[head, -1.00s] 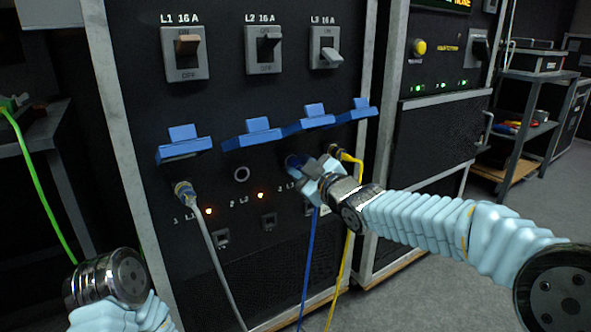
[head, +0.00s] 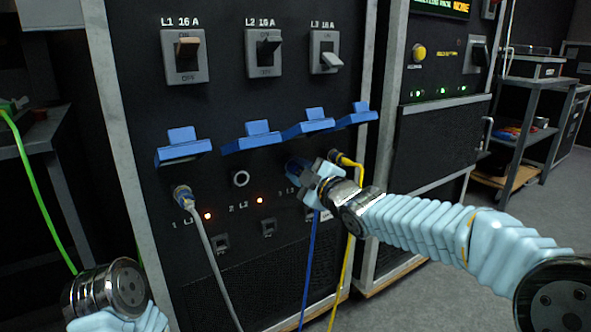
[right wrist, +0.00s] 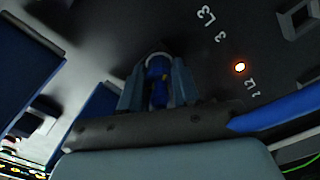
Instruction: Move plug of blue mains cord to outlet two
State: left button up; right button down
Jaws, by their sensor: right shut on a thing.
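The blue mains cord (head: 308,272) hangs from its plug at outlet three, labelled 3 L3. My right gripper (head: 304,172) is at that outlet, shut on the blue plug (right wrist: 158,82), which shows between the two fingers in the right wrist view. The fingers hide how deep the plug sits. Outlet two (head: 240,178), labelled 2 L2, is an empty round socket left of my right gripper. Its blue flap (head: 252,138) is raised. Only part of my left arm shows at bottom left; its gripper is out of view.
A grey cord's plug (head: 184,196) is in outlet one. A yellow cord's plug (head: 345,160) sits just right of my right gripper. Raised blue flaps overhang the outlets. Orange lights (head: 259,200) glow by outlets one and two. Switches L1 to L3 are above.

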jog(key=shift+s+d, duration=0.1)
jog(key=shift+d, duration=0.05)
jog(key=shift+v, duration=2.1)
